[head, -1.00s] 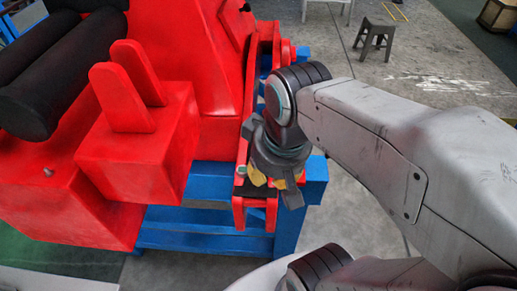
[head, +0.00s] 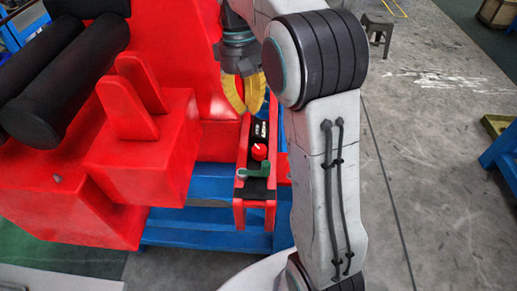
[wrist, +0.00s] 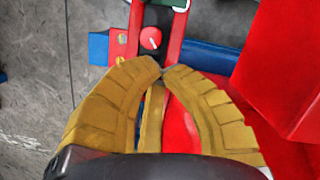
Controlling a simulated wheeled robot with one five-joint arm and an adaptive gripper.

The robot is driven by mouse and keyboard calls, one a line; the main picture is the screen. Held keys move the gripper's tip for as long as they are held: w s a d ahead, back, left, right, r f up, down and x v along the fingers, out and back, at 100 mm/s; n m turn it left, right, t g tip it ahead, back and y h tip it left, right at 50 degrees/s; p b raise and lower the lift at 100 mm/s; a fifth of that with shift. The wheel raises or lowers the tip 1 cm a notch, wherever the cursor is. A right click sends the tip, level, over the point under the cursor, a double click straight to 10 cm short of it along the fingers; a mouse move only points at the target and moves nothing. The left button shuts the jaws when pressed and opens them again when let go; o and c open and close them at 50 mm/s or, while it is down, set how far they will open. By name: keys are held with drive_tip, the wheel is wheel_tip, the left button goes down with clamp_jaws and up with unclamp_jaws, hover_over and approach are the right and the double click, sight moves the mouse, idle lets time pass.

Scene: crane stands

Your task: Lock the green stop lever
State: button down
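The green stop lever (head: 256,171) sits on the narrow red control bracket (head: 240,213), its handle pointing right and a short upright part at its left end. Only a bit of the lever (wrist: 183,7) shows at the top edge of the wrist view. A red knob with a white mark (head: 259,151) is just behind the lever; it also shows in the wrist view (wrist: 151,38). My gripper (head: 246,110), with yellow fingers, is above and behind the knob, apart from the lever. Its fingertips (wrist: 163,69) nearly meet, with nothing held between them.
A big red crane body (head: 150,150) with black rollers (head: 65,85) stands at the left. A blue frame (head: 205,235) supports it. A grey stool (head: 378,28) is at the back right. The floor at the right is mostly open.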

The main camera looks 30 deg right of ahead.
sight(256, 154)
drive_tip(key=shift+w, duration=0.35)
drive_tip(key=shift+f, duration=0.1)
drive_tip(key=p+x, duration=0.2)
drive_tip(key=x, duration=0.1)
drive_tip(key=p+x, duration=0.5)
drive_tip(key=x, duration=0.1)
drive_tip(key=shift+s+d+f, duration=0.1)
drive_tip(key=shift+s+f, duration=0.05)
drive_tip(key=shift+s, duration=0.25)
drive_tip(key=s+p, duration=0.1)
drive_tip(key=p, duration=0.1)
drive_tip(key=shift+s+p, duration=0.3)
drive_tip(key=shift+s+f+p, duration=0.2)
drive_tip(key=shift+s+p, duration=0.1)
drive_tip(key=shift+s, duration=0.7)
drive_tip(key=shift+s+f+b, duration=0.1)
drive_tip(key=shift+f+b, duration=0.1)
drive_tip(key=shift+b, duration=0.25)
